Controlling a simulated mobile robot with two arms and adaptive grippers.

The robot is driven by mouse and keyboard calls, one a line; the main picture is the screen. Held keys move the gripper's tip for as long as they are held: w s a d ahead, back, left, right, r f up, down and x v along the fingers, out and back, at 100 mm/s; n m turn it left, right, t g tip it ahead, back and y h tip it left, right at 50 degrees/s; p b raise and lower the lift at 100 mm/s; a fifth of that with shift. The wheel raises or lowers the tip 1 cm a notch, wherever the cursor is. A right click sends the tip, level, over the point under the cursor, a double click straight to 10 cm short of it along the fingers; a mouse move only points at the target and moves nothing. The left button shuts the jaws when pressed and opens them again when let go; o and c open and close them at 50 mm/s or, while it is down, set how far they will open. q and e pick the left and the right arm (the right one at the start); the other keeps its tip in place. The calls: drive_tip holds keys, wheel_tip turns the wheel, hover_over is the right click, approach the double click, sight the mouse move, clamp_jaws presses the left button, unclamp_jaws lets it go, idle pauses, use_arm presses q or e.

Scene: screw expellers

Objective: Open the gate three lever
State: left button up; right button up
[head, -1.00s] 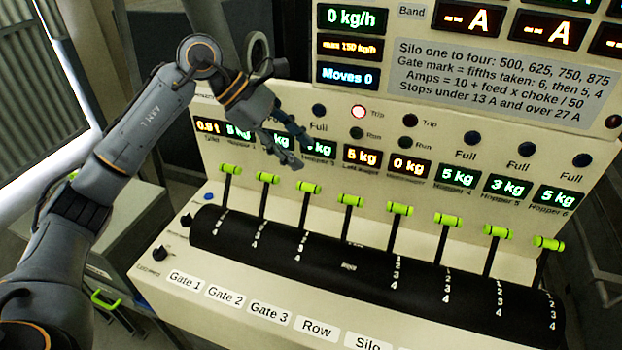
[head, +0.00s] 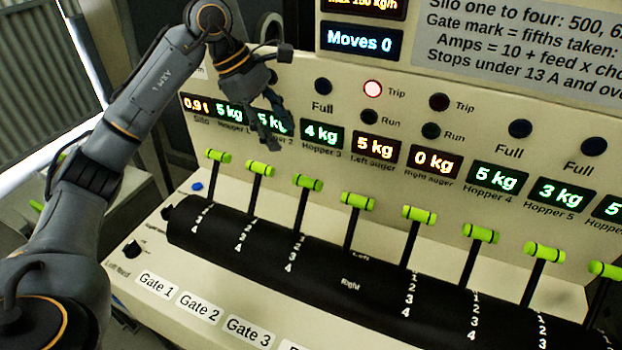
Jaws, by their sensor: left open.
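The gate three lever (head: 300,208) is the third from the left in a row of levers on a black drum. It has a green crossbar handle (head: 307,183) and stands up from its slot, with white numbers below it. The "Gate 3" label (head: 249,331) is on the front ledge. My left gripper (head: 272,136) is open and empty, pointing down. In the picture it is above and left of that handle, in front of the Hopper 2 display, apart from the levers. My right gripper is not in view.
The gate two lever (head: 260,168) and gate one lever (head: 218,157) stand close on the left; another green-handled lever (head: 358,201) stands on the right. The panel behind carries displays, and a Trip lamp (head: 373,89) is lit.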

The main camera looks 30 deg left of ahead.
sight(309, 180)
use_arm(q)
drive_tip(key=p+x, duration=0.3)
drive_tip(key=x, duration=0.9)
drive_tip(key=shift+s+d+f+p, duration=0.15)
drive_tip(key=shift+d+p, duration=0.05)
drive_tip(key=shift+p, duration=0.1)
drive_tip(key=shift+d+f, duration=0.1)
drive_tip(key=shift+f, duration=0.4)
drive_tip(key=shift+r, duration=0.15)
clamp_jaws()
